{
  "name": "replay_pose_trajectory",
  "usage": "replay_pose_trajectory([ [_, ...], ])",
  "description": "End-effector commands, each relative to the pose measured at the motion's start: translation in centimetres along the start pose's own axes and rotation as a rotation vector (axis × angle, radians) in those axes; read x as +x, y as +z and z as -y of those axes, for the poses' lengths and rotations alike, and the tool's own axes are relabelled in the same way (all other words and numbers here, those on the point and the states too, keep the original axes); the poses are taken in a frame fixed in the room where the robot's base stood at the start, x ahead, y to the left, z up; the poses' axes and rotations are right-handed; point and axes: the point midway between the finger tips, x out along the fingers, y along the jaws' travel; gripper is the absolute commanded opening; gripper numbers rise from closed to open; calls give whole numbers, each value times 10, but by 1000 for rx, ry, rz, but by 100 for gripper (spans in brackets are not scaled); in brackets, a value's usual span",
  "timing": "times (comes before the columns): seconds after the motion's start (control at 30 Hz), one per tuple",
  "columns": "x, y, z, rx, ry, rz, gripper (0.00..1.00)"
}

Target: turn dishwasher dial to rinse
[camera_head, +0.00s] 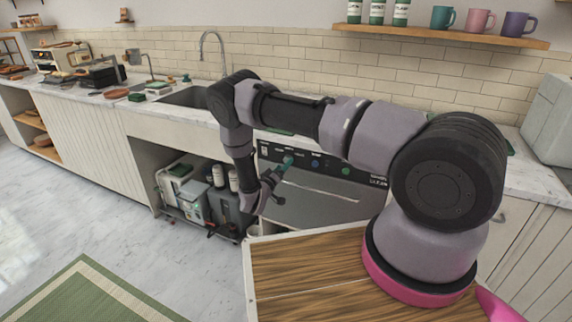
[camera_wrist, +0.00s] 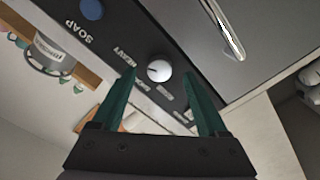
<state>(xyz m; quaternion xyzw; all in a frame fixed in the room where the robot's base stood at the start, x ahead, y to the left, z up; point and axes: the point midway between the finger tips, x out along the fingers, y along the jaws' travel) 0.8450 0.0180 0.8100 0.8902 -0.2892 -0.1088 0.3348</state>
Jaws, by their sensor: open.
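The dishwasher (camera_head: 318,205) stands under the counter with a black control panel. In the wrist view, a round white dial (camera_wrist: 159,71) sits on the panel (camera_wrist: 140,40), with a small dark mark on its face. "HEAVY" reads beside it; the other labels around it are too small or blurred to read. My gripper (camera_wrist: 157,64) is open, its teal fingertips on either side of the dial. I cannot tell whether they touch it. In the head view, my gripper (camera_head: 284,168) is at the panel's left end, partly covering the dial there.
A blue knob (camera_wrist: 91,9) marked "SOAP" sits along the panel from the dial. A green knob (camera_head: 345,171) is farther right. A metal handle (camera_wrist: 226,32) lies on the door side. An open bay with bottles and boxes (camera_head: 193,195) is left of the dishwasher.

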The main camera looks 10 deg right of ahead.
Motion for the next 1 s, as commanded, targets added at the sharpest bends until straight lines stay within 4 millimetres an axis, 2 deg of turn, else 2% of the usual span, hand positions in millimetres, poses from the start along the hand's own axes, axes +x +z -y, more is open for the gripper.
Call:
replay_pose_trajectory([
  [0.1, 17, 0, 0, 1, 1, 0, 76],
  [0.2, 26, 0, 0, 0, 1, 1, 76],
  [0.57, 30, 0, 0, -1, 0, 0, 76],
  [0.6, 30, 0, 0, -1, 0, 0, 61],
  [0.77, 30, 0, 0, -1, 0, 0, 0],
  [1.0, 30, 0, 0, -15, 0, 0, 0],
])
